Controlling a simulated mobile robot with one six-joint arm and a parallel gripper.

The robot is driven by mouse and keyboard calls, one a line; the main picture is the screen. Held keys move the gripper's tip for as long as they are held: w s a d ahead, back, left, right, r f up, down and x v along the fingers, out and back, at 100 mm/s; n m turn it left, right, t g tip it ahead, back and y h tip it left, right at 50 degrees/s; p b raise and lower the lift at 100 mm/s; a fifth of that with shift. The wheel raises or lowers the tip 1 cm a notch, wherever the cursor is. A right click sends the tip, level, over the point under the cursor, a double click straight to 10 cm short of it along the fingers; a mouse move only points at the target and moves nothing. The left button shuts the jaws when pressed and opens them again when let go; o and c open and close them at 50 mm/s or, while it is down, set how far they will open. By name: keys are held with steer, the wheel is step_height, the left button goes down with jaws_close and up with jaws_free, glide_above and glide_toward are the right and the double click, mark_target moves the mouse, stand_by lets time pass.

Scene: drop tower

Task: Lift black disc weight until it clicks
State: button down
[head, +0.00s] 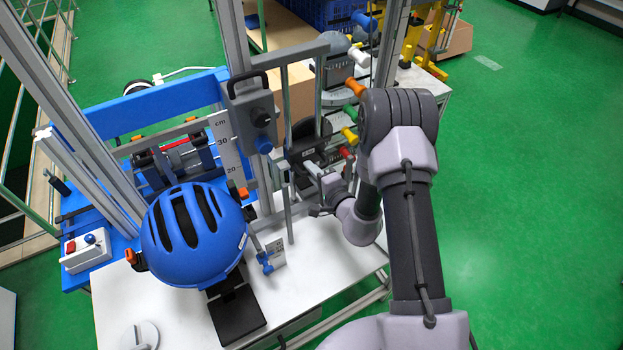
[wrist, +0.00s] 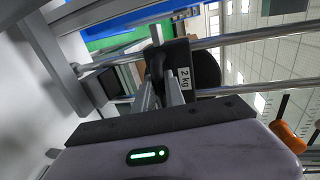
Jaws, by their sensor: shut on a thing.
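The black disc weight (wrist: 207,70) shows in the wrist view behind a dark block (wrist: 183,58) with a "2 kg" label. It sits between two metal guide rails. In the head view a dark round shape, likely the same disc (head: 322,128), is partly hidden behind the rail and its fittings. My gripper (wrist: 158,88) is shut on a dark handle (wrist: 155,64) beside the labelled block. In the head view my gripper (head: 316,172) reaches in low at the tower, and its fingertips are hard to make out. I cannot tell whether the disc is raised.
A blue helmet (head: 193,235) is at the left of the tower, above a black plate (head: 238,314). A grey box (head: 253,112) and a cm scale (head: 224,145) stand by the rails. Coloured knobs (head: 350,135) lie close to my arm. Open green floor is at the right.

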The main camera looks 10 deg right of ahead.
step_height(320, 180, up, 22)
steer(key=p, duration=0.8)
steer(key=shift+f+p, duration=0.25)
steer(key=shift+p, duration=0.15)
steer(key=c, duration=1.8)
jaws_free()
steer(key=shift+c, duration=0.2)
steer(key=shift+o, duration=0.7)
steer(key=shift+w, duration=0.1)
